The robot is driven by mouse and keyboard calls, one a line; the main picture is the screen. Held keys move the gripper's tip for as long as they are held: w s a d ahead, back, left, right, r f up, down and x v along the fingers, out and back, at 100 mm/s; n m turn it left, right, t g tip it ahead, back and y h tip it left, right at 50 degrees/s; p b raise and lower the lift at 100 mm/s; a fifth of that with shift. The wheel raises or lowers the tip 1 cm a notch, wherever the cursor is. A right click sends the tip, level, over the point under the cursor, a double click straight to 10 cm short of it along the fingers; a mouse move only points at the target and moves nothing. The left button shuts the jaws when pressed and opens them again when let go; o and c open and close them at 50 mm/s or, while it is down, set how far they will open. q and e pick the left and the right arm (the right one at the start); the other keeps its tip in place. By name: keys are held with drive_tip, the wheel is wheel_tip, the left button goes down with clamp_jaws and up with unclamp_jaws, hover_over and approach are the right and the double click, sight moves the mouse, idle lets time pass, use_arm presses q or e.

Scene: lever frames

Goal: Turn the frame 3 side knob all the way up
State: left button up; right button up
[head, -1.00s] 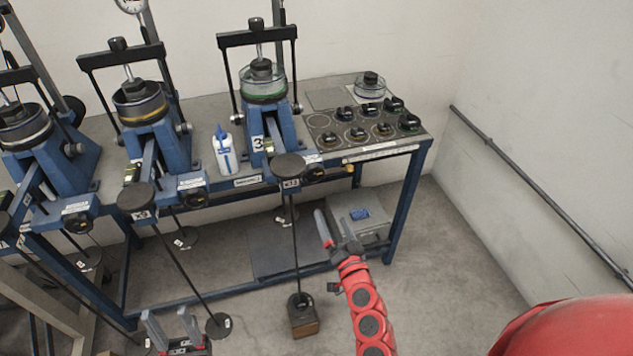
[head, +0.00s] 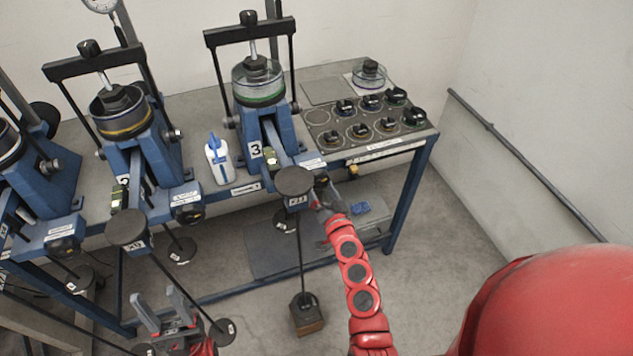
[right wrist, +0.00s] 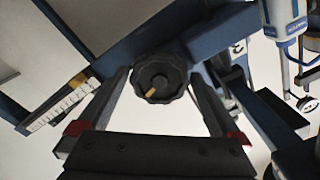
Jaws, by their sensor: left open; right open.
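Frame 3 (head: 279,140) is the blue lever frame marked 3 at the right end of the bench. Its black side knob (right wrist: 159,79) shows in the right wrist view, a lobed wheel with a yellow-orange mark at its lower part. In the head view the knob (head: 321,180) is partly hidden beside my right gripper (head: 322,203). My right gripper is open, its fingers (right wrist: 162,108) on either side of the knob in the wrist view, with gaps visible to both. I cannot tell its depth along the fingers. My left gripper (head: 162,313) is open and empty, low at the lower left.
A white and blue bottle (head: 219,160) stands left of frame 3. A tray of black-capped dishes (head: 369,128) sits on the right. Floor at the right is clear.

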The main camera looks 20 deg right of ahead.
drive_tip(key=shift+c, duration=0.2)
drive_tip(key=c, duration=1.1)
drive_tip(key=shift+o, duration=0.2)
drive_tip(key=shift+m+b, duration=0.35)
drive_tip(key=shift+m, duration=0.25)
drive_tip(key=o, duration=1.1)
drive_tip(key=shift+s, duration=0.1)
